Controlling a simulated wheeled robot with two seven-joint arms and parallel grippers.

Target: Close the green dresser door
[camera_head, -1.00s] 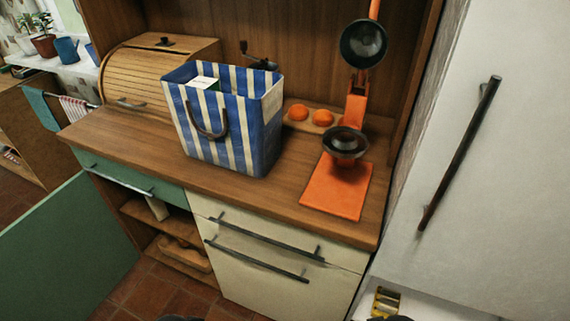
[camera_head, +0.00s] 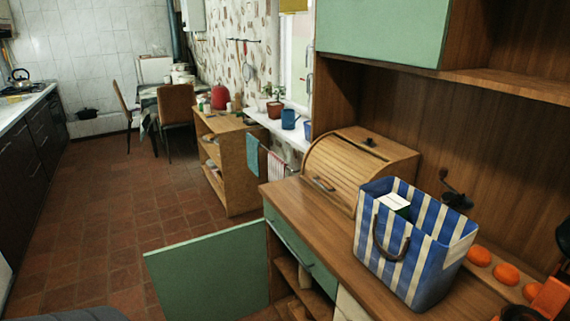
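The green dresser door (camera_head: 205,275) stands swung open at the lower left of the dresser, in the head view. It sticks out to the left over the tiled floor, and its lower part is cut off by the frame edge. The dresser's open lower compartment (camera_head: 290,272) shows shelves beside it. A green drawer front (camera_head: 300,250) above the compartment is shut. A dark rounded part at the bottom left edge seems to be mine. No gripper fingers show.
A blue-and-white striped bag (camera_head: 410,245) and a wooden bread box (camera_head: 360,165) stand on the dresser top. A green upper cabinet panel (camera_head: 385,30) is above. A low wooden shelf unit (camera_head: 230,165) stands behind the door. Tiled floor (camera_head: 100,215) to the left is clear.

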